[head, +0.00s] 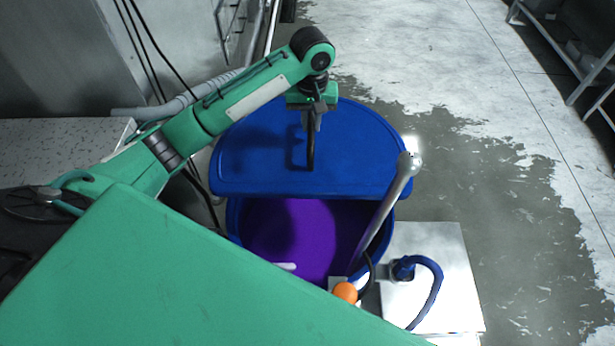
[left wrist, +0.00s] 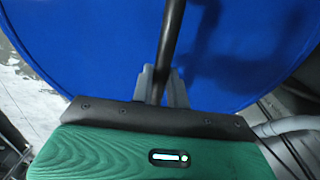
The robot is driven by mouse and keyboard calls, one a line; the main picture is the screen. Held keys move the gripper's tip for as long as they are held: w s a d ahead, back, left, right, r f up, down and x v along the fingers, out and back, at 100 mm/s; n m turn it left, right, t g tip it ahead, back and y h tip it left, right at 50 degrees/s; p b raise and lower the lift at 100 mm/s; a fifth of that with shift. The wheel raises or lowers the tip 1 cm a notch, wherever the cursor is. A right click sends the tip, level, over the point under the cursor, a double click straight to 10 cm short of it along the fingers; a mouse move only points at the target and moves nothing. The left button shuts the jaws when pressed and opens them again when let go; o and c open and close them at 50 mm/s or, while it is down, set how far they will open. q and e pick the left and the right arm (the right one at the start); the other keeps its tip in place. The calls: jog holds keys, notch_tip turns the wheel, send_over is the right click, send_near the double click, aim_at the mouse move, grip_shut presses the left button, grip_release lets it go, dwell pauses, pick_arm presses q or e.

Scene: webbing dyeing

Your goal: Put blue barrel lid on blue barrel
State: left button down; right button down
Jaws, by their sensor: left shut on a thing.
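The blue barrel lid (head: 255,150) is a flat blue plate with a rounded far edge and a straight near edge. It is over the far part of the blue barrel (head: 234,222); I cannot tell whether it rests on the rim or hangs just above it. The near part of the barrel is open and shows purple inside. My left gripper (head: 312,122) is shut on the lid's dark handle (head: 310,155). In the left wrist view the fingers (left wrist: 161,84) pinch that handle, with the blue lid (left wrist: 90,45) behind. My right gripper is not in view.
A grey rod (head: 390,195) leans out of the barrel at the right, close to the lid's edge. A white box (head: 450,275) with a blue hose (head: 437,285) stands at right. Open floor lies farther right.

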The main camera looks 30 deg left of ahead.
pick_arm(q)
notch_tip(320, 180, down, 18)
jog(key=p, duration=0.4)
jog(key=c, duration=1.4)
grip_release()
jog(key=shift+o, duration=0.2)
notch_tip(320, 180, up, 11)
jog(key=b, duration=0.2)
jog(key=shift+f+b, duration=0.1)
jog(key=shift+b, duration=0.25)
jog(key=shift+r, duration=0.6)
jog(key=shift+d, duration=0.1)
